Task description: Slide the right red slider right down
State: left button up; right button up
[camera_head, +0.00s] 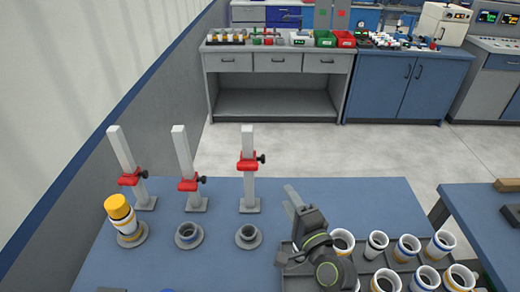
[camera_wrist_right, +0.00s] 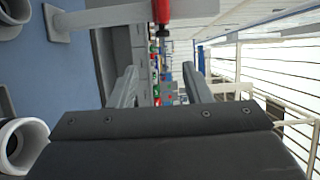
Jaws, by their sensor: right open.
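The right red slider (camera_head: 248,163) sits high on the right grey post (camera_head: 249,188), with a dark knob on its right side. The middle red slider (camera_head: 188,184) and left red slider (camera_head: 130,178) sit lower on their posts. My right gripper (camera_head: 293,198) is to the right of the right post, apart from it. In the right wrist view, my open gripper (camera_wrist_right: 162,88) has nothing between its fingers. A red slider (camera_wrist_right: 161,12) on a grey post (camera_wrist_right: 112,16) shows at the top edge there, outside the fingers. My left gripper is not seen.
Round holders (camera_head: 247,236) stand before the posts; the left one bears a yellow-topped pipe stack (camera_head: 121,214). A tray with several white pipe pieces (camera_head: 387,281) lies at the right, under my right arm. The blue table (camera_head: 330,192) is bare behind it.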

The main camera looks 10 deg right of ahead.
aim_at(263, 159)
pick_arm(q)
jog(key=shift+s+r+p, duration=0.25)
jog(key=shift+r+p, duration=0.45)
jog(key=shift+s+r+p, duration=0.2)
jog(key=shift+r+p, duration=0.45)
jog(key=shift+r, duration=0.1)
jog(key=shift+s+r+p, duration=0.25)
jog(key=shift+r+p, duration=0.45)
pick_arm(e)
jog(key=shift+w+a+r, duration=0.1)
jog(key=shift+w+a, duration=0.45)
jog(key=shift+w, duration=2.15)
jog(key=shift+w+a, duration=0.55)
jog(key=shift+w, duration=2.15)
jog(key=shift+w+a+r, duration=0.1)
jog(key=shift+w+a, duration=0.45)
jog(key=shift+w, duration=2.15)
jog(key=shift+c, duration=0.3)
grip_shut()
